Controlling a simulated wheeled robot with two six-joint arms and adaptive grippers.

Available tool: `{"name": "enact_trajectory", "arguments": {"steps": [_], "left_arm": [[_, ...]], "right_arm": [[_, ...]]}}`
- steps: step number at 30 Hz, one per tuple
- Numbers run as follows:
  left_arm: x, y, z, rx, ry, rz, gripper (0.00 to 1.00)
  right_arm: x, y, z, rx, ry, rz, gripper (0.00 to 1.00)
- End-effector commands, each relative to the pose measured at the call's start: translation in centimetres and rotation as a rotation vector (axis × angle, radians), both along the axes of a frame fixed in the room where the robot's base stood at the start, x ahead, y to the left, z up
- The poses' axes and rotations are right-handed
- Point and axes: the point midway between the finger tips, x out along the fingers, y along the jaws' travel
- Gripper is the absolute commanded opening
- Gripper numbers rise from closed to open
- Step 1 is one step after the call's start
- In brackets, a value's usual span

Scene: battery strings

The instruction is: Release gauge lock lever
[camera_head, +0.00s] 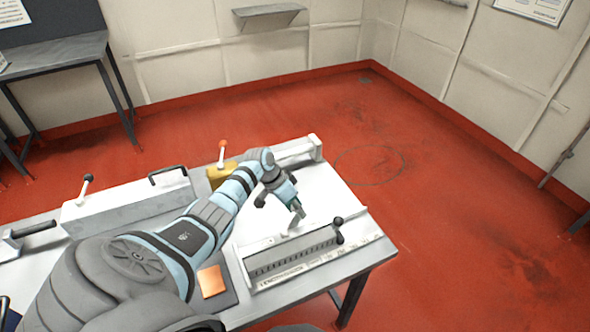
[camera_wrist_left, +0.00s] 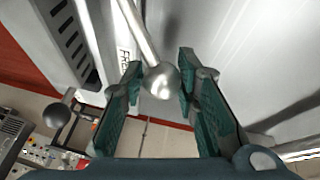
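The length gauge (camera_head: 300,265), a pale plate with a dark slotted scale, lies on the right part of the bench. A lever (camera_wrist_left: 138,32) with a round metal ball end (camera_wrist_left: 161,80) shows in the left wrist view. My left gripper (camera_head: 296,213) is over the gauge plate in the head view. In the left wrist view its teal fingers (camera_wrist_left: 158,95) are open, one on each side of the ball. I cannot tell whether either finger touches it. A label reading "FRE…" (camera_wrist_left: 124,55) is partly hidden beside the lever. My right gripper is not in view.
A dark ball knob (camera_head: 338,237) stands at the gauge's right end. An orange block (camera_head: 212,281) lies left of the gauge. A yellow block (camera_head: 217,175) with a red-tipped lever (camera_head: 222,148) is behind my arm. Red floor is clear to the right.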

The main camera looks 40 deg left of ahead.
Motion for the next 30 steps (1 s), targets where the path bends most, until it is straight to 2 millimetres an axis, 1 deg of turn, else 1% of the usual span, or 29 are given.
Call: {"name": "enact_trajectory", "arguments": {"steps": [1,3,11,14,17,24,27,30], "left_arm": [[0.1,-0.2,0.0,-0.003,-0.002,-0.002,0.37],[0.0,-0.1,0.0,-0.002,-0.001,-0.001,0.46],[-0.2,0.1,0.0,0.0,0.002,0.004,0.46],[-0.3,0.4,0.6,0.001,0.001,0.005,0.46],[-0.9,1.0,2.2,0.005,-0.001,0.002,0.46],[-2.9,2.7,8.3,0.006,0.001,0.002,0.46],[-3.5,3.2,10.0,0.003,0.001,0.003,0.46],[-3.8,3.3,10.7,0.002,0.003,0.003,0.46]], "right_arm": [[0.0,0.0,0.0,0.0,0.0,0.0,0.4],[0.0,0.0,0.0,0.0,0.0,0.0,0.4],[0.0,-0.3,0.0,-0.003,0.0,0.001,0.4],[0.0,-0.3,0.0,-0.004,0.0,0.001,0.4],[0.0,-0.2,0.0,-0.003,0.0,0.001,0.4],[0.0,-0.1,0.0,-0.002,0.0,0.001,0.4],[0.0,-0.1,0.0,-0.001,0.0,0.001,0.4],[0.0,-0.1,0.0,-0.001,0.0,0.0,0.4]]}}
